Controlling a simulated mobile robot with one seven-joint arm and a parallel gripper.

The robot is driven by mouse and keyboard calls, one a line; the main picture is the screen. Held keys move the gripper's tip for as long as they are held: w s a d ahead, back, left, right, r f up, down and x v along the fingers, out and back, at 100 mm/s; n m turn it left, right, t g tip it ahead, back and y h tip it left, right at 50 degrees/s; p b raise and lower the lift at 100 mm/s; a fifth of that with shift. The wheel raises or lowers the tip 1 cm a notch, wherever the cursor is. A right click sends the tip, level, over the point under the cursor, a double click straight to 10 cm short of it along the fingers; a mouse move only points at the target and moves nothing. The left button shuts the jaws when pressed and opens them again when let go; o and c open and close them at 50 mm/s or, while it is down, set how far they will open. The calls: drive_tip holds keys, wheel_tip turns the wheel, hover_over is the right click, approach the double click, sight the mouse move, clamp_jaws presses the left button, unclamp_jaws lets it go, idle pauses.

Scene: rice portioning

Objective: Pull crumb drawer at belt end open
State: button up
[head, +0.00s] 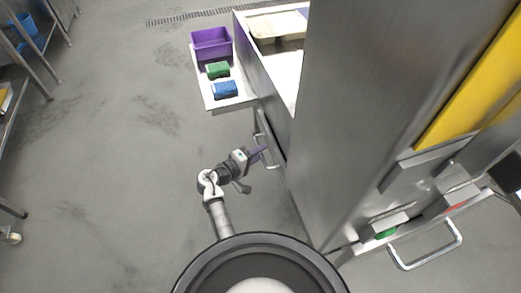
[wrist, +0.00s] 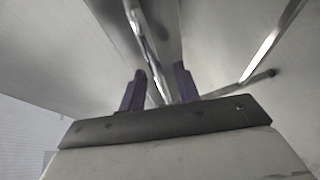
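The drawer's metal bar handle (head: 262,126) is on the side of the steel cabinet, below the side shelf, in the head view. The drawer front behind it is largely hidden, and I cannot tell whether it stands out from the cabinet. My gripper (head: 263,151) is at the handle, reaching in from the left. In the wrist view, the two purple fingers of my gripper (wrist: 159,88) are apart. I see a gap on the right side and no clear grip.
A side shelf (head: 207,96) above holds a purple bin (head: 211,43), a green block (head: 218,70) and a blue block (head: 225,89). A tall steel housing (head: 350,110) stands right. Another handle (head: 428,250) is at lower right.

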drive_tip(key=shift+w+d+f, duration=0.1)
drive_tip(key=shift+w+d, duration=0.25)
drive_tip(key=shift+d, duration=0.05)
clamp_jaws()
drive_tip(key=shift+a, duration=0.1)
